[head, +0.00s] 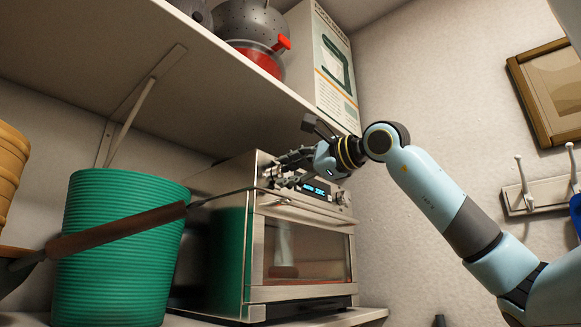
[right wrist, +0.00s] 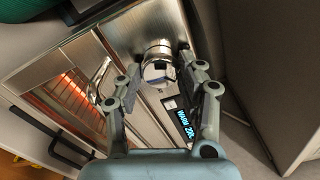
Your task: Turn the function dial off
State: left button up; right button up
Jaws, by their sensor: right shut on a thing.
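The toaster oven (head: 225,162) is a steel box with a glass door (head: 312,255) and a lit display (head: 315,189). In the right wrist view the display (right wrist: 185,125) seems to read "WARM 200", and the door glass (right wrist: 72,85) shows an orange glow over a rack. My right gripper (head: 275,172) is at the upper left of the front panel. In the right wrist view its fingers (right wrist: 159,69) are shut on a round silver dial (right wrist: 159,52), one on each side. The dial's pointer setting cannot be read. My left gripper is not in view.
A green ribbed bin (head: 125,255) stands left of the oven. A brown handle (head: 120,230) crosses in front of it. A shelf above holds a grey colander (head: 250,22), a red pot (head: 258,58) and a box (head: 335,65). Another knob (head: 341,198) is right of the display.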

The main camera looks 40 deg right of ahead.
jog(key=n+p, duration=0.1)
jog(key=n, duration=0.4)
jog(key=shift+r+n+p, duration=0.15)
jog(key=shift+n+p, duration=0.7)
jog(key=shift+n, duration=1.55)
jog(key=o, duration=1.2)
jog(key=shift+c, duration=0.2)
notch_tip(320, 180, up, 10)
